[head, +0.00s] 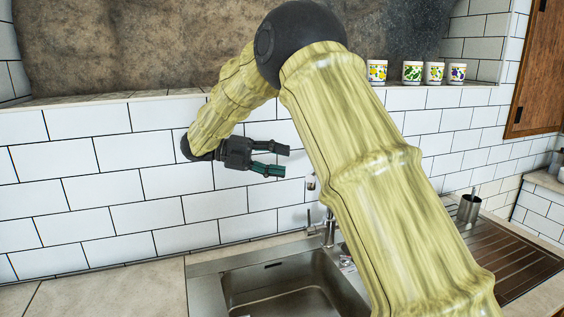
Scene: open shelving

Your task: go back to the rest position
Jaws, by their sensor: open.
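My gripper (279,162) is in the middle of the head view, pointing right. Its two dark fingers with green sides are apart, with nothing between them. It is in the air in front of the white tiled wall (140,185), above and behind the sink (233,277). My arm, with a yellow bamboo-like surface, rises from the lower right, bends at a dark joint near the top, and comes down to the gripper on the left. It hides part of the wall, the counter and the drainer.
A tap (329,228) stands behind the sink. A metal cup (468,208) is by the ribbed drainer (510,250). Several patterned mugs (411,72) stand on the ledge at upper right. A wooden cabinet (540,75) is at far right. The left counter (100,288) is clear.

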